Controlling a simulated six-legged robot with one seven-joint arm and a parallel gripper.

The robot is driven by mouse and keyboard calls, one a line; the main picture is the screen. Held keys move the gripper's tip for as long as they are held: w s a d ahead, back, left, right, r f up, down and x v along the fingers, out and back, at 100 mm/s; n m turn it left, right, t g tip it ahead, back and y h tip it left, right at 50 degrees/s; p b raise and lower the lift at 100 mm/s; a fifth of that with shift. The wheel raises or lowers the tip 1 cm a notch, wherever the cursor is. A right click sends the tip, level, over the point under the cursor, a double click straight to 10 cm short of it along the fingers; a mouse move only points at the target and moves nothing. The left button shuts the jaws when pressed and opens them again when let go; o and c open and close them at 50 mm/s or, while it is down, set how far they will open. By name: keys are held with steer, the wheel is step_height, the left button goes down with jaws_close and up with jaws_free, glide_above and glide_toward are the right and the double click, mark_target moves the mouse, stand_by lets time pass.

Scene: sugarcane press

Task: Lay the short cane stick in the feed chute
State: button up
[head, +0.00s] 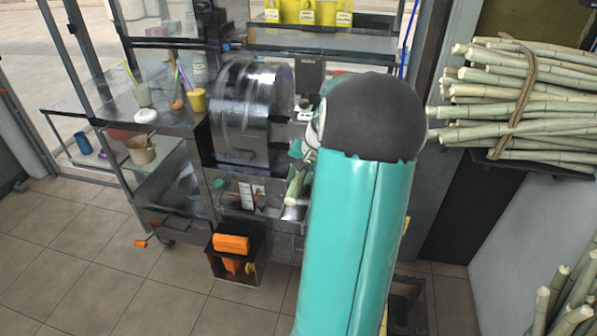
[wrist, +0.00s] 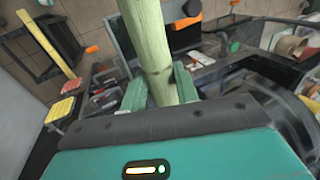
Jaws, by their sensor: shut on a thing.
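The short cane stick (wrist: 147,35) is pale green and fills the top middle of the wrist view. My gripper (wrist: 160,88) is shut on it, with a teal finger on each side. In the head view the stick (head: 295,186) shows below my gripper (head: 301,155), tilted, with its lower end close to a shiny metal trough (head: 292,212) at the front of the press, which looks like the feed chute. I cannot tell whether the stick touches the trough. My teal arm hides the trough's right part.
The press's big steel drum (head: 240,112) stands left of my gripper. A dark bin with orange things (head: 232,250) is on the floor below. A bundle of long canes (head: 525,95) lies on a rack at right. Cups (head: 197,100) stand on the left shelf.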

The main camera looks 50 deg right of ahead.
steer(key=shift+s+a+f, duration=0.1)
steer(key=shift+a+f, duration=0.1)
steer(key=shift+f, duration=3.05)
steer(key=o, duration=1.1)
steer(key=shift+c, duration=0.2)
steer(key=v, duration=1.3)
steer(key=shift+r, duration=0.35)
steer(key=shift+s+d, duration=0.1)
